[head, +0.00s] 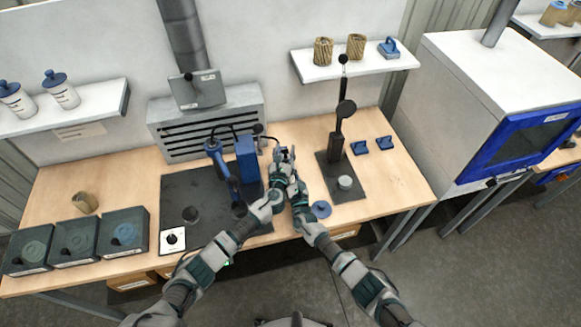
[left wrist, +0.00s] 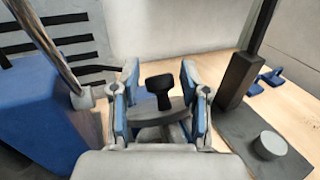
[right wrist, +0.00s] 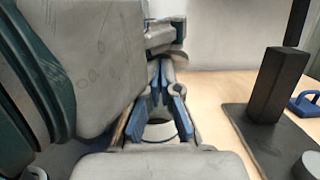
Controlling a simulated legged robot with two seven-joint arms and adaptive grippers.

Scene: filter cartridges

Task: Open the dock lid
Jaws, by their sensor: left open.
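A dark grey round lid with a black knob (left wrist: 158,88) shows in the left wrist view, between the fingers of my left gripper (left wrist: 160,105). The fingers stand apart on either side of it, and I cannot tell whether they touch it. In the head view my left gripper (head: 283,155) is beside the blue device, and the lid is mostly hidden there. My right gripper (right wrist: 158,95) is close to the left one; its blue pads converge near a pale grey round part (right wrist: 160,131). I cannot tell whether it grips that part.
A blue upright device (head: 247,160) stands on a dark mat (head: 185,190), left of my grippers. A black post (head: 336,145) on a dark base stands to the right. Three dark boxes (head: 75,250) are at the left. A blue disc (head: 321,209) lies near the front edge.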

